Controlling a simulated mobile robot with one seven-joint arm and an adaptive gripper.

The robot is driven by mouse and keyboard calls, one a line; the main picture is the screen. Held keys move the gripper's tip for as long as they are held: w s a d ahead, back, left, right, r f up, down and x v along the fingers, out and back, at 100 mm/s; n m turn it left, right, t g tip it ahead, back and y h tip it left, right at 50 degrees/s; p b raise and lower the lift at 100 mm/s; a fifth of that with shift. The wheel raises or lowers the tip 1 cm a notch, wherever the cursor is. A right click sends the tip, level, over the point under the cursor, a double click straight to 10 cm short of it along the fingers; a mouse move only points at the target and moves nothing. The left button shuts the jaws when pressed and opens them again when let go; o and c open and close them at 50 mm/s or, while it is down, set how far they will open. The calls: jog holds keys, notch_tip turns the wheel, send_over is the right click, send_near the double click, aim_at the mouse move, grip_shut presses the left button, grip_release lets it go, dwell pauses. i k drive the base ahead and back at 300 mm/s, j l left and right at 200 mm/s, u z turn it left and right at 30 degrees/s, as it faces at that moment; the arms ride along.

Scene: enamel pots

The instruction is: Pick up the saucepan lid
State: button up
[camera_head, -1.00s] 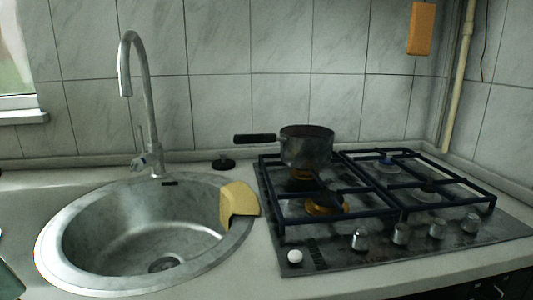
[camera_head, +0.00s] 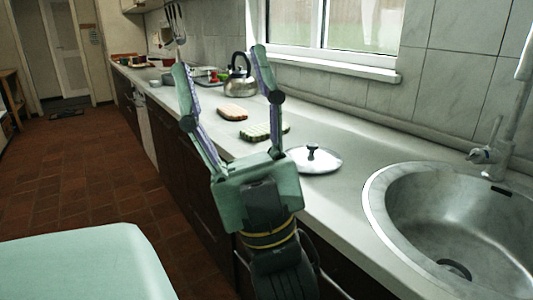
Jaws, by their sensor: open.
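The saucepan lid (camera_head: 326,161) is a round, shiny silver disc with a dark knob on top. It lies flat, knob up, on the counter left of the sink. My gripper (camera_head: 219,62) is open and empty, its two long fingers spread wide and pointing up and away in the picture. The lid is to the right of the gripper's green palm, outside the fingers. The palm is very near the lid's left edge in the picture; I cannot tell the true gap. The saucepan is not in this view.
The sink (camera_head: 377,200) with its tap (camera_head: 490,153) is at the right. Two bread-like slabs (camera_head: 232,113) (camera_head: 264,132) and a kettle (camera_head: 240,82) stand farther along the counter. The counter (camera_head: 365,150) around the lid is clear. A window is behind.

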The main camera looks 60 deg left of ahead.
aim_at(311, 159)
jog(key=u, duration=1.25)
jog(key=i+j+u, duration=0.2)
jog(key=i+j, duration=0.15)
jog(key=j, duration=0.25)
jog(key=i+j+u, duration=0.2)
jog(key=i+j, duration=0.2)
jog(key=j, duration=0.15)
